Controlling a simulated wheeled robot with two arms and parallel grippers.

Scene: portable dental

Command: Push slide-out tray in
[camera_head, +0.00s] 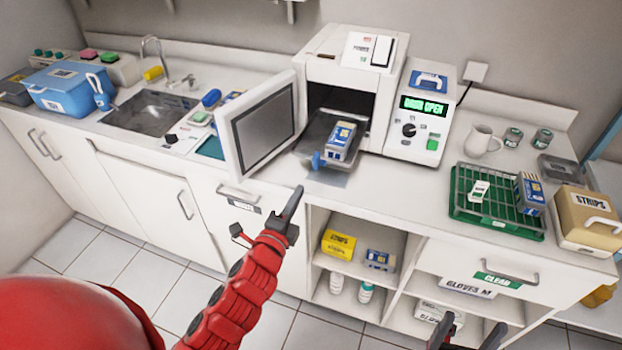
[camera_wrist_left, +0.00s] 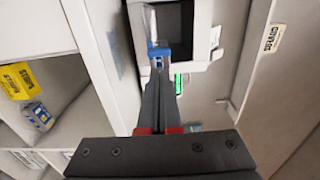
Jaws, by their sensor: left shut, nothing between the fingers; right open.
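The metal slide-out tray (camera_head: 318,131) sticks out of the dark chamber of the white sterilizer (camera_head: 331,46). It carries a blue-and-white pack (camera_head: 341,140), and a blue handle (camera_head: 317,161) is at its front. The sterilizer's door (camera_head: 263,122) stands open to the left. My left gripper (camera_head: 299,192) is shut and empty, in front of the counter edge, nearer than the handle. In the left wrist view the blue handle (camera_wrist_left: 158,52) appears just beyond the fingertips; I cannot tell whether they touch. My right gripper (camera_head: 468,338) is open and empty at the bottom edge.
The control panel (camera_head: 424,107) reads "DOOR OPEN". A green rack (camera_head: 496,222) and a strips box (camera_head: 589,218) stand on the counter at right. A sink (camera_head: 150,112) and blue box (camera_head: 68,89) are at left. Open shelves (camera_head: 350,268) lie below the counter.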

